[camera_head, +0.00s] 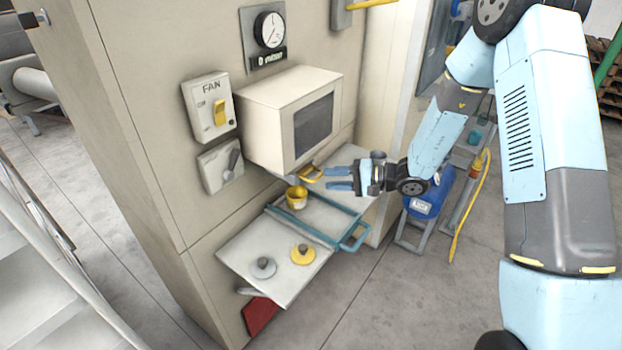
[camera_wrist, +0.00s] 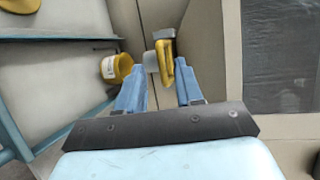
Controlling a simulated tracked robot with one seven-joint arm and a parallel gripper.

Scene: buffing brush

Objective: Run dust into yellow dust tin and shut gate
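The yellow dust tin (camera_head: 297,199) stands upright on the shelf below the cream box with a dark window (camera_head: 290,115). It also shows in the wrist view (camera_wrist: 117,68), left of my fingers, with a pale label. A yellow handle (camera_head: 311,173) sticks out under the box and looks like the gate's handle. In the wrist view the handle (camera_wrist: 167,68) lies ahead of and between my fingertips, nearer the right one. My gripper (camera_head: 339,179) is open, its two blue fingers apart and pointing left at the handle. Contact with the handle cannot be told. The tin's inside is unclear.
A blue-framed tray (camera_head: 345,244) surrounds the tin's place. On the front shelf lie a yellow lid (camera_head: 302,255) and a grey lid (camera_head: 263,269), both knobbed. A FAN switch (camera_head: 209,107) and a lever box (camera_head: 220,166) are on the wall at left.

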